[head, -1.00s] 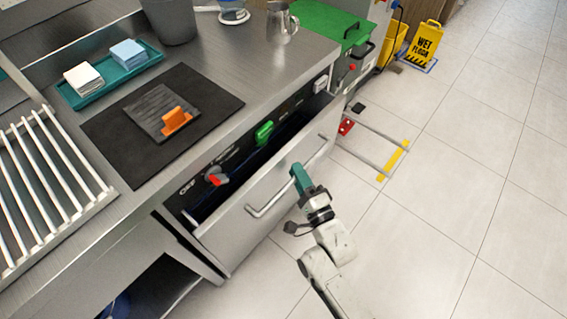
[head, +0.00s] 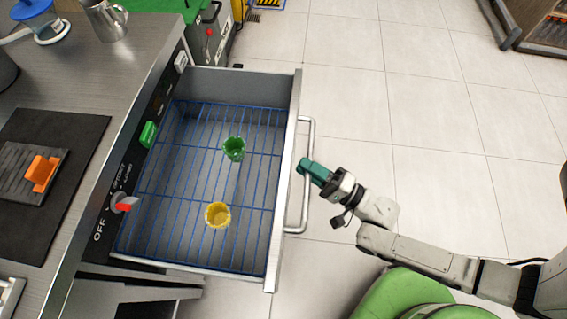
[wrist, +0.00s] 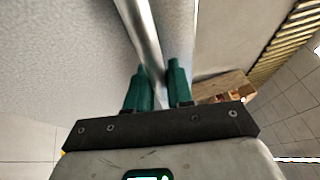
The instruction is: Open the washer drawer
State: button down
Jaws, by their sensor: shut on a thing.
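The washer drawer (head: 283,205) is pulled far out from under the steel counter. A blue wire rack (head: 183,205) lies inside it, with a green cup (head: 234,149) and a yellow cup (head: 217,214) on the rack. My gripper (head: 303,167) is shut on the drawer's bar handle (head: 305,205), on the drawer's outer front. In the wrist view, the handle bar (wrist: 146,45) runs down between my two green fingers (wrist: 158,85). The fingers hide a short part of the bar.
A black panel with a green switch (head: 149,134) and a red-tipped knob (head: 123,202) is above the drawer opening. The counter holds a metal pitcher (head: 105,19) and a dark mat (head: 75,150). The tiled floor (head: 400,110) beyond the drawer front is mostly clear.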

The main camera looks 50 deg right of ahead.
jog(key=shift+s+d, duration=0.5)
jog(key=shift+s, duration=0.2)
jog(key=shift+s+d, duration=0.45)
jog(key=shift+s, duration=0.25)
jog(key=shift+f, duration=0.1)
jog(key=c, duration=1.1)
grip_release()
jog(key=b+v, duration=0.1)
jog(key=v, duration=0.9)
jog(key=shift+s+b, duration=0.3)
jog(key=shift+s, duration=0.05)
jog(key=shift+f, duration=0.1)
